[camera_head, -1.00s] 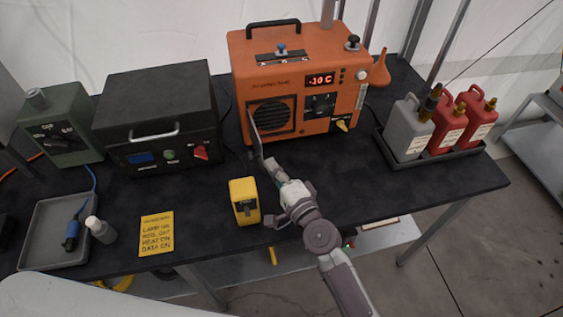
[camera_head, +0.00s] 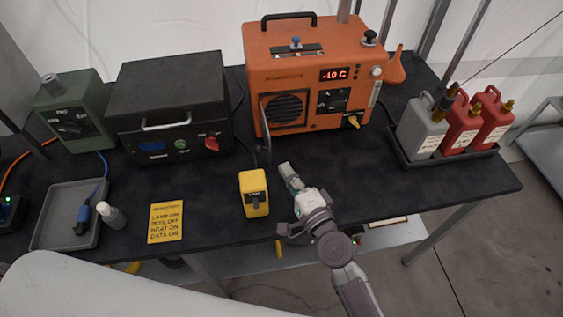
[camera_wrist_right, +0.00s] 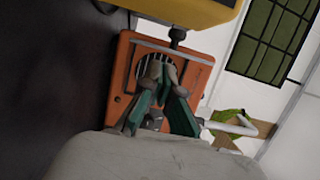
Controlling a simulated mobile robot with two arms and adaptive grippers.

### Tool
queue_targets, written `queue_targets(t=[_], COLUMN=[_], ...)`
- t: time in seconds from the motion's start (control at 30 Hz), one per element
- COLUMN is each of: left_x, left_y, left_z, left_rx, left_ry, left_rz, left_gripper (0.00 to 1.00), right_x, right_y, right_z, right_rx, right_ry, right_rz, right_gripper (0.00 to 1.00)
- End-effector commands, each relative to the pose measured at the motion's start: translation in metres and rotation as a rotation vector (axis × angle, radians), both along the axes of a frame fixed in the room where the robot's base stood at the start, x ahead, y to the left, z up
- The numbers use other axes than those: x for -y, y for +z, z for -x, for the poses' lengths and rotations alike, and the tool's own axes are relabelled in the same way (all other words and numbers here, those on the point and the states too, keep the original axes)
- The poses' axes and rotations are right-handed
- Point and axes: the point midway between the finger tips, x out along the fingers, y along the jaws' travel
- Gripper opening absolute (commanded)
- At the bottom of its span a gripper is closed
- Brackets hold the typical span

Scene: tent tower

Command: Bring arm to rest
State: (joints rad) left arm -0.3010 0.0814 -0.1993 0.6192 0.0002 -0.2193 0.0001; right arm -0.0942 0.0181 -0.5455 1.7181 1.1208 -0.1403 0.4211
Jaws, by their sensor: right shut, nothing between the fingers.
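My right arm comes in from the bottom of the head view. Its gripper (camera_head: 286,170) is shut and empty, above the front part of the dark table (camera_head: 330,190), right of a small yellow box (camera_head: 254,194). The fingers point toward the orange heater unit (camera_head: 308,82), which stands apart from them at the back and shows a red "-10 C" reading. In the right wrist view the closed teal-sided fingers (camera_wrist_right: 160,95) show in front of the heater's grille. Part of a yellow thing (camera_wrist_right: 185,8) shows along the top there. My left gripper is not in view.
A black case (camera_head: 168,100), a green box (camera_head: 75,115) and a grey tray (camera_head: 48,225) stand at left, with a yellow note card (camera_head: 165,222) in front. Red and grey bottles (camera_head: 462,125) stand in a dark tray at right. The table between gripper and bottles is clear.

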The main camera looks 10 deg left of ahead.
Motion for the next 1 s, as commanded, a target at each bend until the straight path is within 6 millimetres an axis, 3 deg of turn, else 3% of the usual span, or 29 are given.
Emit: queue_targets(t=[0.1, 0.33, 0.77, 0.87, 1.0], left_x=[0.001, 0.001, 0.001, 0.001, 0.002], left_y=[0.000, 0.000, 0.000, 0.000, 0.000], left_z=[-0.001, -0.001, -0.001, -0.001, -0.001], left_rx=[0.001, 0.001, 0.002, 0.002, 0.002], left_ry=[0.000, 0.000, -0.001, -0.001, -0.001], left_rz=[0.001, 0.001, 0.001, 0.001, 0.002], left_gripper=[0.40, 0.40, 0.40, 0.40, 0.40], right_x=[0.018, 0.043, 0.051, 0.048, 0.051], right_y=[-0.001, -0.001, 0.001, 0.004, -0.002], right_z=[0.023, 0.055, 0.067, 0.076, 0.098], right_rx=[-0.001, 0.000, 0.008, 0.045, 0.127], right_ry=[0.003, 0.003, 0.012, 0.062, 0.197], right_rz=[0.005, 0.005, 0.017, 0.101, 0.388], right_gripper=[0.00, 0.00, 0.00, 0.00, 0.00])
